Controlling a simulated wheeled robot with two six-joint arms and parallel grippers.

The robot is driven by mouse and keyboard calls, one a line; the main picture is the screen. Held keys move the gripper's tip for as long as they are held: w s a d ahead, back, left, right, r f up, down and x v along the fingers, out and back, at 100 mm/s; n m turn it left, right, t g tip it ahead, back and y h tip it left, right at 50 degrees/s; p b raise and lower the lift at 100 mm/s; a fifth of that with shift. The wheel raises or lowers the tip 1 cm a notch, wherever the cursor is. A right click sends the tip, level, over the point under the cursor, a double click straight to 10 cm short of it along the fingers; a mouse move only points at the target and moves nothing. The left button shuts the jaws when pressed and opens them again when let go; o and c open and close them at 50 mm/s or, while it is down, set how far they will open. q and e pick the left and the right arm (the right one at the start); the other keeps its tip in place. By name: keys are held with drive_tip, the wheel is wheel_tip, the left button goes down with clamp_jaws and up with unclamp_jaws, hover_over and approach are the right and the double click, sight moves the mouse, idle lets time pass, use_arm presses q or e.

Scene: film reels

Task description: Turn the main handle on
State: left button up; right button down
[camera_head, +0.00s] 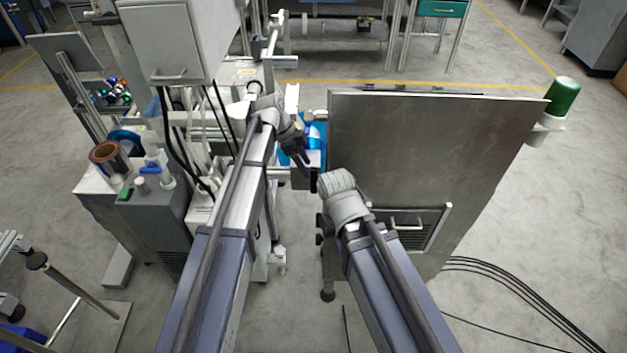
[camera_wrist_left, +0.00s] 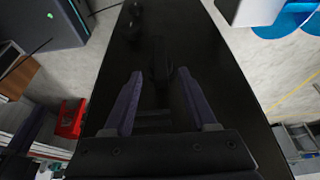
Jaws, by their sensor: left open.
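A black panel (camera_wrist_left: 215,60) fills the middle of the left wrist view. A dark upright shape that looks like a handle (camera_wrist_left: 160,62) stands on it, hard to make out against the black. My left gripper (camera_head: 303,163) is at the left edge of a steel cabinet in the head view. In the left wrist view its two fingers (camera_wrist_left: 160,78) are apart, one on each side of the dark shape, with gaps visible; I cannot tell whether they touch it. My right arm's wrist is in front of the cabinet; its fingers cannot be made out.
The steel cabinet (camera_head: 425,135) stands to the right, with a green-topped post (camera_head: 563,97) beyond it. A machine with a white box (camera_head: 170,40) and a film reel (camera_head: 106,154) stand to the left. Cables (camera_head: 520,285) lie on the floor at right.

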sight(313, 178)
use_arm(q)
drive_tip(key=b+x, duration=0.6)
drive_tip(key=x, duration=0.1)
drive_tip(key=shift+f, duration=0.1)
drive_tip(key=shift+c, duration=0.3)
